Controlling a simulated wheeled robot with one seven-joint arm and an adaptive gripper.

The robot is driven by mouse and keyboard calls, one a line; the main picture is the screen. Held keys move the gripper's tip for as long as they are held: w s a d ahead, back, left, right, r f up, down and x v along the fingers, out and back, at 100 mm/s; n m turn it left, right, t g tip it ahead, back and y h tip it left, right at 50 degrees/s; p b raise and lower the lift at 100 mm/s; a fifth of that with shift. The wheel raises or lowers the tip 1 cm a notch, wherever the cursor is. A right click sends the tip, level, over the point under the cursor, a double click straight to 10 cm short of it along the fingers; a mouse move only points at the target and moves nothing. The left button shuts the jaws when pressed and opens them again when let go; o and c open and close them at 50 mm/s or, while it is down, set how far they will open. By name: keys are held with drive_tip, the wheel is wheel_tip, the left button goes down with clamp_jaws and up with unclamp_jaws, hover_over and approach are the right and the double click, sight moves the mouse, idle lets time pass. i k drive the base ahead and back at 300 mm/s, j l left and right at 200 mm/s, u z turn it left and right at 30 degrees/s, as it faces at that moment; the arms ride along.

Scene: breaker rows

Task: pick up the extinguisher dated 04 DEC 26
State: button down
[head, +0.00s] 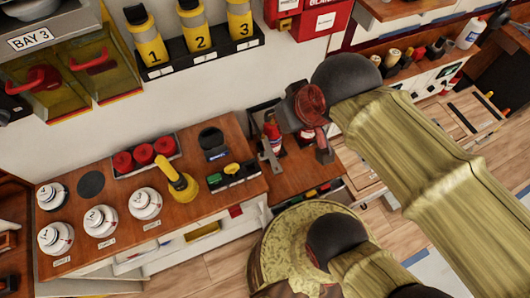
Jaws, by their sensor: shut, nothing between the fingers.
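A small red bottle with a pale label (272,132), which looks like an extinguisher, stands on the lower wooden counter near the middle. Another small red item (305,135) is beside it, partly hidden by my gripper. No date can be read on either, so I cannot tell which is dated 04 DEC 26. My gripper (322,150) is shut and empty, over the right part of that counter, close to these red items in the picture. Its fingers are small and dark here, and I cannot tell whether they touch anything.
The left counter (105,190) holds several white domed items, red cylinders in a tray (144,152) and a yellow tool (177,178). Numbered yellow cylinders stand in a black wall rack (200,52). A red box (322,18) hangs above. A shelf of bottles (415,62) is at right.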

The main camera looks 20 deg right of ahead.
sight(270, 129)
drive_tip(key=k+j+z, duration=0.3)
drive_tip(key=k, duration=0.4)
drive_tip(key=k+z, duration=0.3)
drive_tip(key=k, duration=0.4)
